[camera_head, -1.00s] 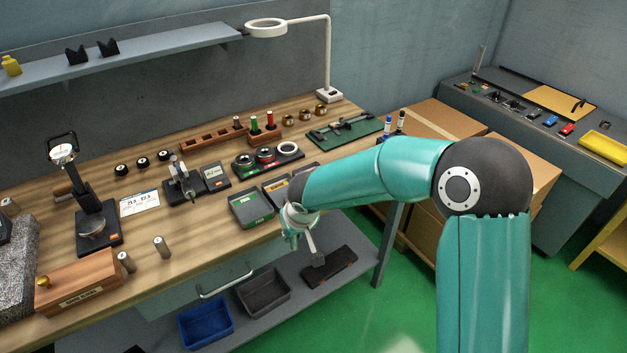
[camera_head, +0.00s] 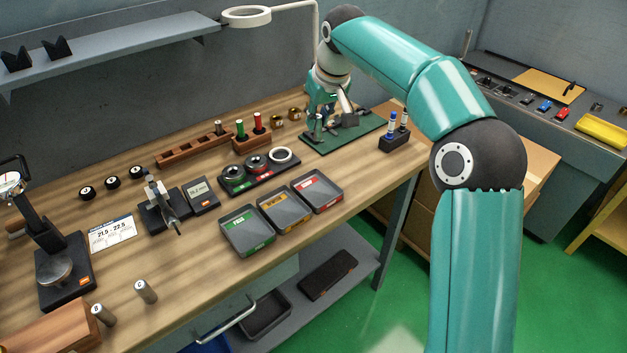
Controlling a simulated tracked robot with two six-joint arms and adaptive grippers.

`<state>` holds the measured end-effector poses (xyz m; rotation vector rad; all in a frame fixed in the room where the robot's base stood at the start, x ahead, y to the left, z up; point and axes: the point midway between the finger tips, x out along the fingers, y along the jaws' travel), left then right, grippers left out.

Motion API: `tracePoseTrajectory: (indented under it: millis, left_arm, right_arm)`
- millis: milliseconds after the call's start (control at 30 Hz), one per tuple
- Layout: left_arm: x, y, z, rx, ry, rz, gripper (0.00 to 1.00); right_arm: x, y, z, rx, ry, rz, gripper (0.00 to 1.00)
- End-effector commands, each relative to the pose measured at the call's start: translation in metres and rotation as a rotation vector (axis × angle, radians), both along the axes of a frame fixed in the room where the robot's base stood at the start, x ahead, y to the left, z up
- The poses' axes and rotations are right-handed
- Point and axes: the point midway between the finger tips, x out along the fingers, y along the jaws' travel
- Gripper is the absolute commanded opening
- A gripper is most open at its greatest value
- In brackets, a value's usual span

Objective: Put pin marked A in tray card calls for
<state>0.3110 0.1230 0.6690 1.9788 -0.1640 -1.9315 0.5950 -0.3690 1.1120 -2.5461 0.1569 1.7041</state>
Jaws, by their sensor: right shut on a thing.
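My right gripper (camera_head: 335,112) is over the green board (camera_head: 372,130) at the back right of the bench. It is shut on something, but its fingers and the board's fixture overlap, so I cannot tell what. Two grey pins, one marked B (camera_head: 103,314) and one whose letter is hard to read (camera_head: 146,291), stand at the front left. I cannot make out a pin marked A. The white card (camera_head: 110,233) shows what looks like 21.5 - 22.5. Green-labelled (camera_head: 262,246), orange-labelled (camera_head: 286,225) and red-labelled (camera_head: 322,206) trays look empty. My left gripper is not in view.
A gauge with a display (camera_head: 201,194) and a silver clamp stand (camera_head: 162,205) are mid-bench. A black ring holder (camera_head: 262,174), a wooden rack (camera_head: 190,152) and a marker holder (camera_head: 394,143) stand nearby. A lamp (camera_head: 247,16) overhangs the back.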

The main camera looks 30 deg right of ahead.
Motion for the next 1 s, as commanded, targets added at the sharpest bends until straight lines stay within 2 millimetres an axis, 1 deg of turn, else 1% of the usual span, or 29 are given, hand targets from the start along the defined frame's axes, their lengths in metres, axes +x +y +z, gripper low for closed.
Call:
tracePoseTrajectory:
  millis: [33,200,300,400,500,667,900,1000]
  left_arm:
    - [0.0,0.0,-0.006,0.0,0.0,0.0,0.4]
    - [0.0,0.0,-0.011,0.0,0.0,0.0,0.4]
    - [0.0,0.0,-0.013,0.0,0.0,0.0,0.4]
    - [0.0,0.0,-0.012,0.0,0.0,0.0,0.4]
    - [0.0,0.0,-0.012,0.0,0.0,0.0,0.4]
    - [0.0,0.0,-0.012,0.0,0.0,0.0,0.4]
    - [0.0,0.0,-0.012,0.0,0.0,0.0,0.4]
    - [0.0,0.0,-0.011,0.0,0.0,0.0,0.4]
  right_arm:
    - [0.0,0.001,-0.017,0.0,0.005,0.001,0.0]
    - [0.001,0.003,-0.064,0.001,0.006,0.004,0.0]
    - [0.002,0.003,-0.088,0.001,0.004,0.004,0.0]
    - [0.002,0.003,-0.108,-0.001,0.003,0.005,0.0]
    - [0.003,0.004,-0.12,-0.001,0.002,0.006,0.0]
    - [0.003,0.004,-0.13,0.0,0.001,0.006,0.0]
    - [0.003,0.004,-0.162,0.0,0.003,0.007,0.0]
    - [0.003,0.005,-0.168,-0.001,0.0,0.007,0.0]
